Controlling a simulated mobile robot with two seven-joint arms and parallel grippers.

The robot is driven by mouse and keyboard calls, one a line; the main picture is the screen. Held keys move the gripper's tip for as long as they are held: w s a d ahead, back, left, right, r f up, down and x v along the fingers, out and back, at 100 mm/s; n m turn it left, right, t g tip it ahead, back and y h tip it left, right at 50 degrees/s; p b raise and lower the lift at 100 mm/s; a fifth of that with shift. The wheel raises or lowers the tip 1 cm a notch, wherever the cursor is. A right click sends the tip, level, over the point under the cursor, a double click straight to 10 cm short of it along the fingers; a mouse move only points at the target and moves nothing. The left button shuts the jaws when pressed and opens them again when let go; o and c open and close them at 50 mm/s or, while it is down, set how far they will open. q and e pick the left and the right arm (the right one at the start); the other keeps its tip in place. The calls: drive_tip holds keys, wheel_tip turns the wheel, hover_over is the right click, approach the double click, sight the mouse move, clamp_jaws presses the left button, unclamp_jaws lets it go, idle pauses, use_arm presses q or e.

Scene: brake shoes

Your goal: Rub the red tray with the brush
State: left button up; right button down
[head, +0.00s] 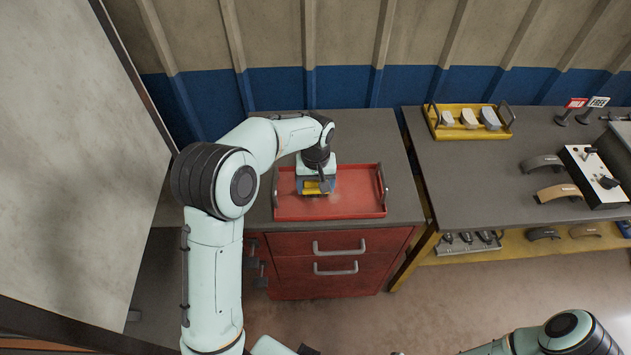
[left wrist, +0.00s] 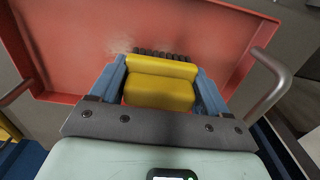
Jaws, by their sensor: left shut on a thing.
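The red tray (head: 352,190) lies on the dark top of a red drawer cabinet, with a grey handle at each end. It also fills much of the left wrist view (left wrist: 75,45). My left gripper (head: 316,187) is over the tray's left half, pointing down. It is shut on the yellow brush (left wrist: 160,82), whose dark bristles face the tray floor. I cannot tell for sure whether the bristles touch the tray. A pale smudge shows on the tray beside the bristles in the left wrist view. My right arm shows at the bottom right of the head view; its gripper is not clearly seen.
A second table (head: 470,185) stands to the right, with a yellow tray (head: 440,131) of pale blocks, brake shoes (head: 557,193), a white control box (head: 596,178) and small signs. A ribbed wall is behind. A pale panel (head: 70,130) stands at left.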

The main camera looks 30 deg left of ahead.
use_arm(q)
drive_tip(key=shift+w, duration=0.1)
drive_tip(key=shift+f+b, duration=0.4)
drive_tip(key=shift+f, duration=0.6)
idle(0.5)
